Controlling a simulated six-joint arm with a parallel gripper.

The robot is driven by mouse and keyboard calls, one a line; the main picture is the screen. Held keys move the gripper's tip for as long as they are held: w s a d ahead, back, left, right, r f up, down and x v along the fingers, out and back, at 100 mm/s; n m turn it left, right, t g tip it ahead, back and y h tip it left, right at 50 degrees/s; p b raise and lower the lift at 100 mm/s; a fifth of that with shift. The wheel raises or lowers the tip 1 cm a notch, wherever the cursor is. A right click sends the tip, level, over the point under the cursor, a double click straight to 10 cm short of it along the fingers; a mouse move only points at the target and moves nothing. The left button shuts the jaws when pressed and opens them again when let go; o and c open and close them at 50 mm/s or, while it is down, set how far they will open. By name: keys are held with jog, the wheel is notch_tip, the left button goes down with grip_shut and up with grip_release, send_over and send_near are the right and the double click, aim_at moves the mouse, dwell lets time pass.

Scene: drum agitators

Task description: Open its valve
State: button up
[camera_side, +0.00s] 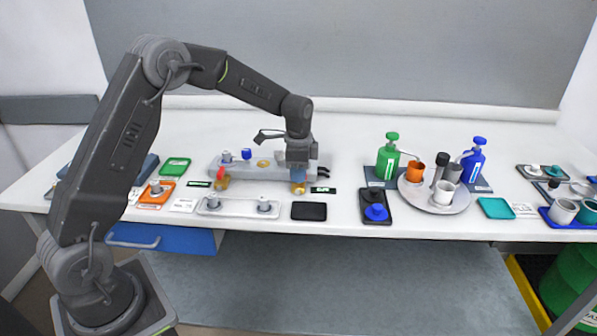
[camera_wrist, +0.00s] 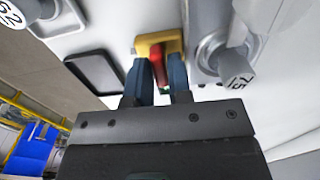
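In the side view, my gripper (camera_side: 298,174) points down over a yellow valve body (camera_side: 298,189) at the right end of the grey fixture. The wrist view shows this valve's yellow body (camera_wrist: 158,43) with a red handle (camera_wrist: 157,63). My two blue-grey fingers (camera_wrist: 161,78) stand close on either side of the red handle and seem to touch it. In the side view the fingers hide that handle. A second valve with a red handle (camera_side: 220,172) and a yellow base stands at the fixture's left end, apart from my gripper.
The grey fixture (camera_side: 262,170) carries knobs between the valves. A pale tray with knobs (camera_side: 238,208) and a black pad (camera_side: 309,211) lie in front. A green bottle (camera_side: 388,157), blue bottle (camera_side: 473,160) and round tray (camera_side: 432,205) with cups stand to the right.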

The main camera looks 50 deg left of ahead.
grip_shut()
jog(key=shift+n, duration=0.4)
jog(key=n, duration=0.7)
jog(key=shift+n, duration=0.3)
jog(key=n, duration=0.9)
jog(key=shift+n, duration=0.4)
jog(key=shift+o, duration=0.7)
grip_release()
